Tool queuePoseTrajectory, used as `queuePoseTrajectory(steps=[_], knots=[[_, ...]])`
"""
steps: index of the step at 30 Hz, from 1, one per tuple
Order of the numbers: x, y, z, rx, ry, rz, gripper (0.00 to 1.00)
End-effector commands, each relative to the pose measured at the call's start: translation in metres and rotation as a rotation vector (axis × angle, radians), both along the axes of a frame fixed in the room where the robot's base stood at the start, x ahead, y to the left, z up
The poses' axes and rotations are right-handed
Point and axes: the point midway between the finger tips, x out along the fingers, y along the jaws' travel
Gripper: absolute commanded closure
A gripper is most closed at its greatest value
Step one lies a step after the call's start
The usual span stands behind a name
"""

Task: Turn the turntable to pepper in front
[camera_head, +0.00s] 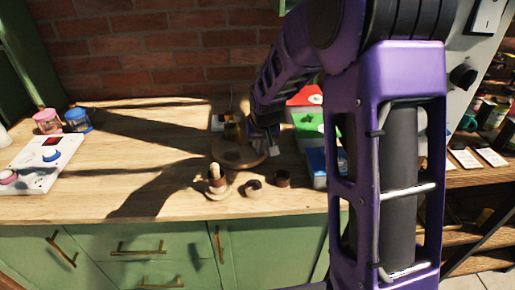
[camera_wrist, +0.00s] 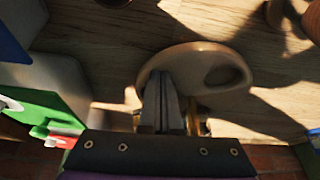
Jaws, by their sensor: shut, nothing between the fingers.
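The round wooden turntable (camera_head: 235,154) sits on the counter in the head view, and its edge and an oval recess show in the wrist view (camera_wrist: 195,55). My gripper (camera_head: 268,150) is at the turntable's right side in the head view. In the wrist view its two fingers (camera_wrist: 163,78) are shut together with nothing between them, overlapping the disc's edge; I cannot tell if they touch it. A small dark and yellow item (camera_head: 231,130) stands at the back of the turntable. I cannot tell whether it is the pepper.
A wooden mill-like piece (camera_head: 217,178) stands in front of the turntable, with two small round pieces (camera_head: 253,188) (camera_head: 282,178) to its right. Red, green and blue boxes (camera_head: 309,122) stand close on the right. The counter's left middle is clear.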

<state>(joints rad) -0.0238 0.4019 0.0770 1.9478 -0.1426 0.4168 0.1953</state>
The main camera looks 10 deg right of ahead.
Motion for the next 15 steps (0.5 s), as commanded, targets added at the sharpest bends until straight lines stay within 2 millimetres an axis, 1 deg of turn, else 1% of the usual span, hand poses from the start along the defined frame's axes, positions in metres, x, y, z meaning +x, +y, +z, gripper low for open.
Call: queuePoseTrajectory(steps=[15], knots=[[0.014, -0.010, -0.001, -0.001, 0.000, 0.000, 1.00]])
